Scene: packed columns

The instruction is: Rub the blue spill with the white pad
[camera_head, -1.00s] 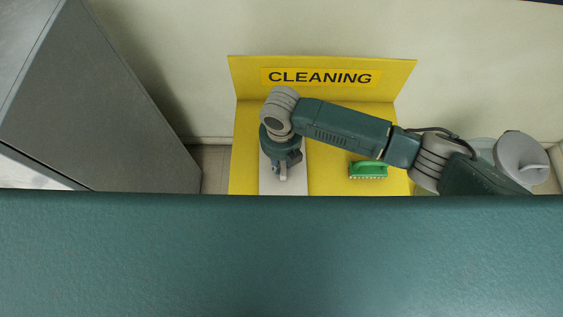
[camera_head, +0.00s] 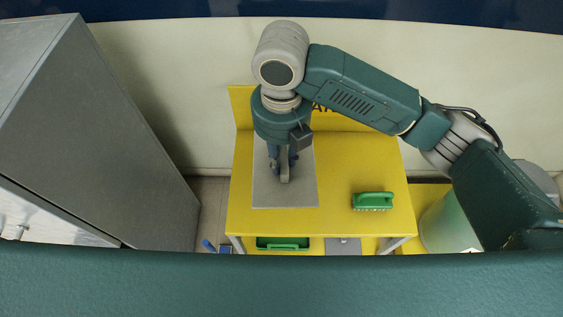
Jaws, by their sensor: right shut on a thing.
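My right gripper (camera_head: 284,178) points down over the grey board (camera_head: 285,198) on the yellow table. It is shut on a small pale piece at its tips, which I take to be the white pad (camera_head: 285,174); fingers and wrist hide most of it. I cannot tell whether the pad touches the board. No blue spill shows on the visible part of the board; the gripper and arm cover its far part. My left gripper is not in view.
A green brush (camera_head: 373,201) lies on the table (camera_head: 335,215) to the right. A green tray (camera_head: 283,243) sits below the front edge. A grey cabinet (camera_head: 110,140) stands left, a pale green bin (camera_head: 447,225) right. My teal body crosses the bottom.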

